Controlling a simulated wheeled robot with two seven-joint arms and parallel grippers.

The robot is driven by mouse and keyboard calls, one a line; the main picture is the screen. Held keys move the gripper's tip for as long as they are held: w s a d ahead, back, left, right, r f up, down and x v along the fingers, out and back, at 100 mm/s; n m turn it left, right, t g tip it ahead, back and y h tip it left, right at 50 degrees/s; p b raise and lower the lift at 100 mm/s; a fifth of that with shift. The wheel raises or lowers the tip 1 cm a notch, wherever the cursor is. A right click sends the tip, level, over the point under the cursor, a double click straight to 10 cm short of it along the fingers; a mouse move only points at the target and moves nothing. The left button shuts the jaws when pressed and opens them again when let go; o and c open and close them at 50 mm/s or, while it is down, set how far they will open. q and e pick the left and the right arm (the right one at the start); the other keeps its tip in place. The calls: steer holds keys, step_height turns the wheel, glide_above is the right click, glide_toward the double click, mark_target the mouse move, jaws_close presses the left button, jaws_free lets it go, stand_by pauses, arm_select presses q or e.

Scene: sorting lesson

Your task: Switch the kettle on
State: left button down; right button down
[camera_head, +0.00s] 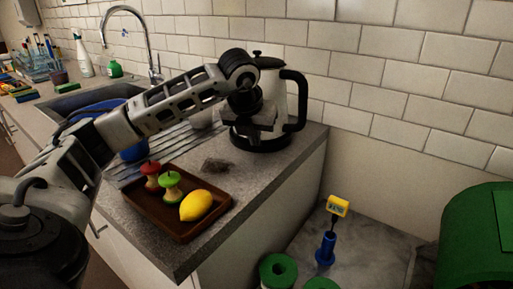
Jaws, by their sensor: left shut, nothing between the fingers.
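The kettle (272,98) is pale with a black lid, black handle and black base, and stands upright at the right end of the counter near the tiled wall. Its handle is on the right side. My left arm reaches in from the left, and my left gripper (247,132) is in front of the kettle's lower left part, close to its base. The gripper is shut and empty. It hides part of the kettle's body, and I cannot tell whether it touches the kettle. I do not see the switch clearly. My right gripper is not in view.
A brown tray (152,220) with two apple cores and a lemon (196,206) lies on the counter (262,186), left of its edge. A dark scrap (217,165) lies behind it. The sink (88,96) is farther left. A green bin (480,240) stands at right.

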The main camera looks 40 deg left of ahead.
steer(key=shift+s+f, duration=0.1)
arm_select(q)
steer(key=shift+f, duration=0.15)
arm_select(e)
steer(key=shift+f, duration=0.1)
